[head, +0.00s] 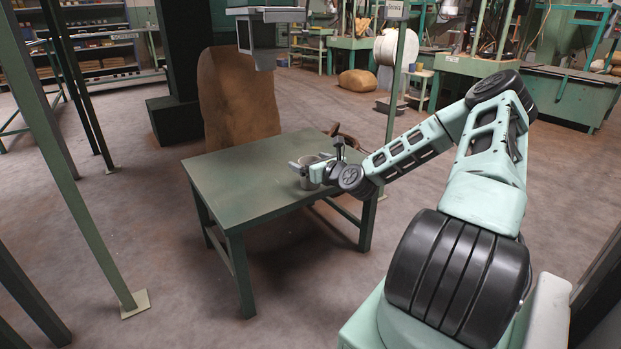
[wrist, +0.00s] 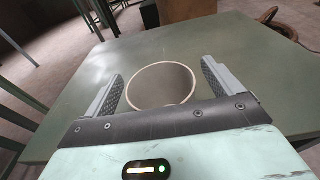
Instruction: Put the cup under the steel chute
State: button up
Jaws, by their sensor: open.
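The cup (head: 309,172) is a grey, round vessel standing upright on the green table (head: 240,195), toward its right side. In the wrist view the cup (wrist: 161,84) shows its open rim between the two fingers. My gripper (head: 314,164) is at the cup, and in the wrist view my gripper (wrist: 160,85) is open with a finger on each side and a gap to the rim. The steel chute (head: 256,38) hangs above and behind the table, with a boxy grey lower end. The cup is not directly beneath it.
A large brown sack (head: 238,98) stands behind the table. A green post (head: 395,90) rises behind the table's right side, and green frame legs (head: 75,170) stand at left. A brown basket-like thing (wrist: 280,20) lies beyond the table's far edge. The tabletop's left half is clear.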

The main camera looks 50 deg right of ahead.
jog(key=c, duration=1.1)
